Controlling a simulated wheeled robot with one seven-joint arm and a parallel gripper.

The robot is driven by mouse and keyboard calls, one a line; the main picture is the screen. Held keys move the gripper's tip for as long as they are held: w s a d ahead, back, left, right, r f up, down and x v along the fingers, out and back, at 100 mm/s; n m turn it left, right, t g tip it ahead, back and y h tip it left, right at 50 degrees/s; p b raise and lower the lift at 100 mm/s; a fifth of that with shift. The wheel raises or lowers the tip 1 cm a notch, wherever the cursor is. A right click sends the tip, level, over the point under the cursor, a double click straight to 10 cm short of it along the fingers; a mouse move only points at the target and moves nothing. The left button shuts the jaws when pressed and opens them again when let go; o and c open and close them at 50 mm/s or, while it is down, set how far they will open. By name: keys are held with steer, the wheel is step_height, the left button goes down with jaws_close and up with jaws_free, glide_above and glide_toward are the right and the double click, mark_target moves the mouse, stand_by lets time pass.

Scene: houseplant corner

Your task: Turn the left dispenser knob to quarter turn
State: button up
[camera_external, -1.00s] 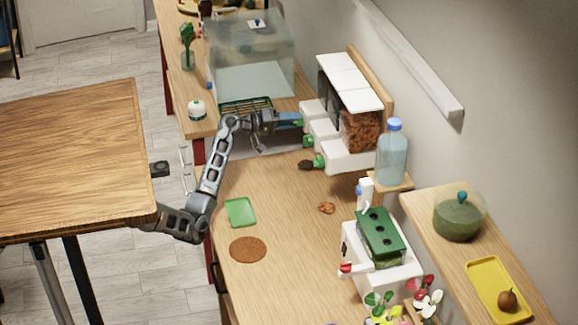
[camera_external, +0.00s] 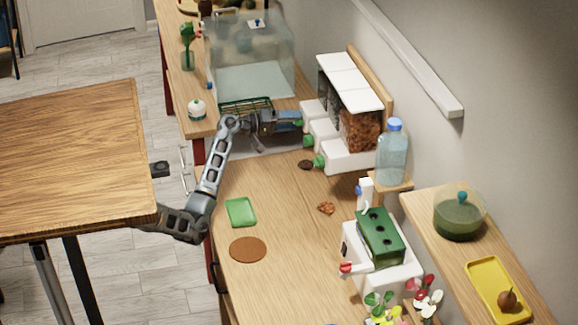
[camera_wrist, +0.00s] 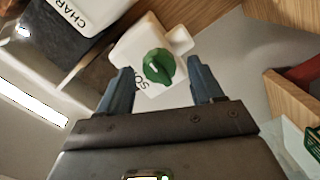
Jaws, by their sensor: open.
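The left dispenser (camera_external: 314,107) is a white spouted unit at the far end of a row against the wall. Its green knob (camera_external: 298,123) shows beside my fingertips. In the wrist view the green knob (camera_wrist: 158,66) sits on the white dispenser front (camera_wrist: 130,47), whose lettering is partly hidden and starts "SO". My gripper (camera_external: 296,121) is open. In the wrist view its two fingers (camera_wrist: 160,84) stand on either side of the knob, with gaps visible at both sides. The knob's ridge looks slanted. I cannot tell how deep the fingers reach around it.
A neighbouring dispenser marked "CHAR" (camera_wrist: 82,12) is close by. A glass tank (camera_external: 250,80) and green rack (camera_external: 245,105) stand behind my gripper.

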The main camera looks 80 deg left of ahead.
steer(key=s, duration=0.7)
steer(key=shift+s+r, duration=0.3)
steer(key=shift+a, duration=0.1)
